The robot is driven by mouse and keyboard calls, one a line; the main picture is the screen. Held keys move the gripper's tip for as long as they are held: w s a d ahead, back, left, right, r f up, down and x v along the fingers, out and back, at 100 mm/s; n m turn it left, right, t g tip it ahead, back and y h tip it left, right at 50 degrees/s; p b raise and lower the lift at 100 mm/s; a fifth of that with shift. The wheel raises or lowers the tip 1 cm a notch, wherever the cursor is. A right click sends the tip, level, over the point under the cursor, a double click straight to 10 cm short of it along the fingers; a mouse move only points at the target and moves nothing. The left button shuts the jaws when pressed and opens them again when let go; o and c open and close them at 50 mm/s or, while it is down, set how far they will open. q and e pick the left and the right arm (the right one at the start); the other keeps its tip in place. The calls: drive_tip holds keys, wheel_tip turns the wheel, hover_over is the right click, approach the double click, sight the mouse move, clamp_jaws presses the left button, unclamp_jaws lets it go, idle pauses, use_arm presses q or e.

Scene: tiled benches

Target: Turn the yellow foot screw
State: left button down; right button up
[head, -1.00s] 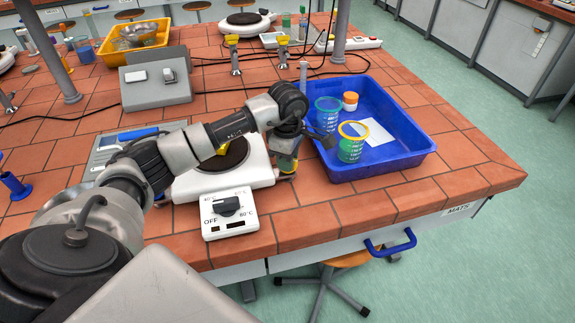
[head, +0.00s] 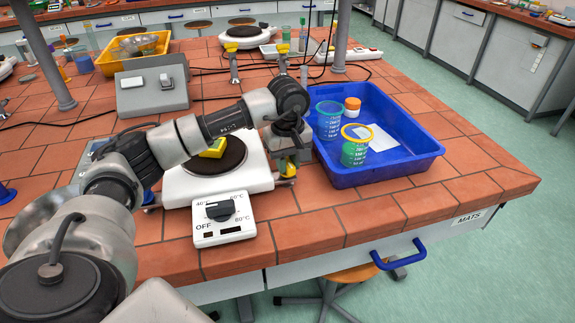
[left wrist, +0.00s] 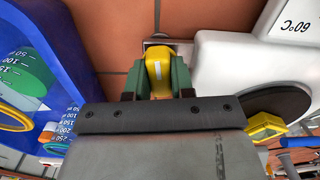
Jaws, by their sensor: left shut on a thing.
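The yellow foot screw (head: 288,170) is at the right front corner of the white hot plate (head: 181,191). In the left wrist view the yellow foot screw (left wrist: 158,68) shows a white mark on its face and sits between two green fingers. My left gripper (head: 288,162) reaches down to it from above, and in the wrist view the gripper (left wrist: 155,80) is shut on it. The arm hides part of the plate's back edge in the head view. My right gripper is not in view.
A blue tray (head: 420,160) with beakers stands just right of the gripper. A yellow block (head: 213,149) lies on the plate's dark disc. A dial box (head: 222,218) sits in front. The tiled bench's right front is clear.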

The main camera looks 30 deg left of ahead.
sight(288, 162)
use_arm(q)
drive_tip(key=shift+m, duration=0.3)
drive_tip(key=c, duration=1)
unclamp_jaws()
drive_tip(key=shift+o, duration=0.2)
wheel_tip(288, 162, up, 11)
drive_tip(key=b, duration=0.1)
drive_tip(key=shift+f, duration=0.15)
